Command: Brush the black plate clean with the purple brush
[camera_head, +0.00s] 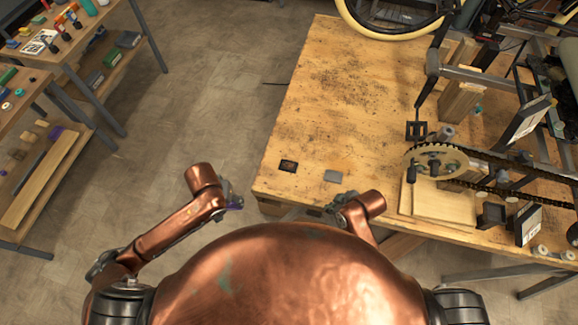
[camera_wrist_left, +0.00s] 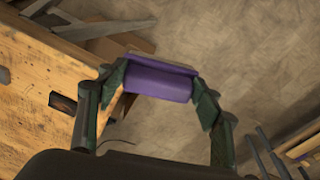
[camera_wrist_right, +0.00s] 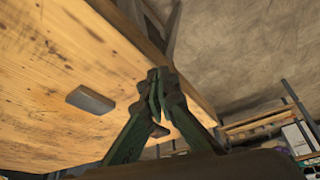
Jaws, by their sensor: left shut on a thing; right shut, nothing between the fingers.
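The black plate (camera_head: 288,166) lies flat near the workbench's front left corner, with a brownish patch on its top. It also shows at the left of the left wrist view (camera_wrist_left: 62,103). My left gripper (camera_head: 233,199) is shut on the purple brush (camera_wrist_left: 158,82), held across between its fingers. The brush is off the table's left edge, over the floor side, apart from the plate. In the head view only a purple sliver of it shows. My right gripper (camera_wrist_right: 157,80) is shut and empty, by the table's front edge; its tips are mostly hidden in the head view (camera_head: 335,207).
A grey block (camera_head: 333,176) lies right of the plate. The wooden workbench (camera_head: 330,110) is clear around both. A chain and sprocket (camera_head: 437,165) and metal frame stand at the right. Shelves with small items are at the far left.

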